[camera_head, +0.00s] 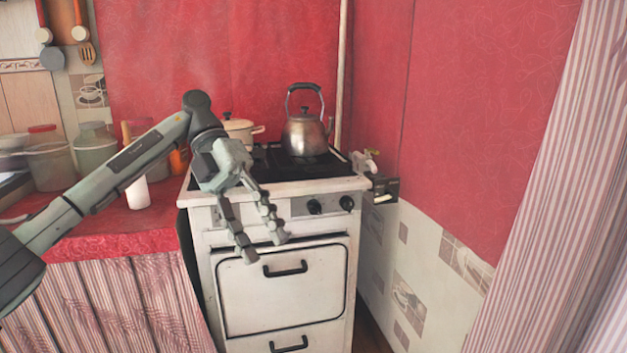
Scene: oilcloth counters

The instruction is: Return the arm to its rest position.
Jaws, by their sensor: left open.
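My left arm reaches in from the left, across the red counter. Its left gripper (262,252) points down in front of the white stove (283,248). Its two fingers are apart and nothing is between them. The gripper hides part of the stove's front panel. My right gripper does not show.
A metal kettle (305,135) stands on the stove top, with a cream pot (238,130) to its left behind my wrist. Jars and a white cup (137,193) stand on the red counter (95,240). A striped curtain (560,200) hangs at the right.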

